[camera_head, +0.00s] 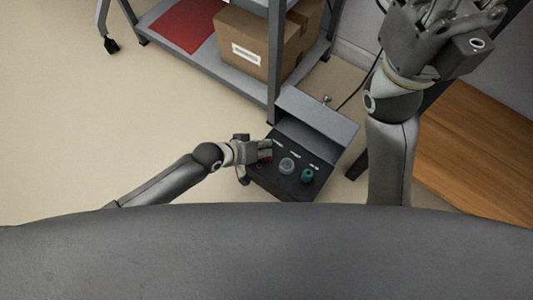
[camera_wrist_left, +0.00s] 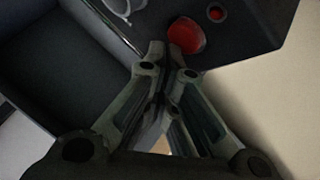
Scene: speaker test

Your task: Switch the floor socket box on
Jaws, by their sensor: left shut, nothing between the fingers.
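The floor socket box (camera_head: 273,179) stands on the floor in the head view, dark, with its grey lid (camera_head: 318,113) raised. A pale round part (camera_head: 286,166) and a teal part (camera_head: 307,176) sit in a row on its panel. My left gripper (camera_head: 264,152) is at the left end of this row, shut and empty. In the left wrist view, its fingertips (camera_wrist_left: 166,55) are right beside a red button (camera_wrist_left: 186,36), maybe touching it. A small red round spot (camera_wrist_left: 215,13) is near the button. My right gripper (camera_head: 450,12) is raised at the top right, fingertips partly cut off.
A grey shelf rack (camera_head: 273,80) with a cardboard box (camera_head: 258,50) and a red flat item (camera_head: 187,25) stands behind. A wooden surface (camera_head: 480,150) is at the right. A black cable (camera_head: 358,91) runs behind the socket box. The floor at left is clear.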

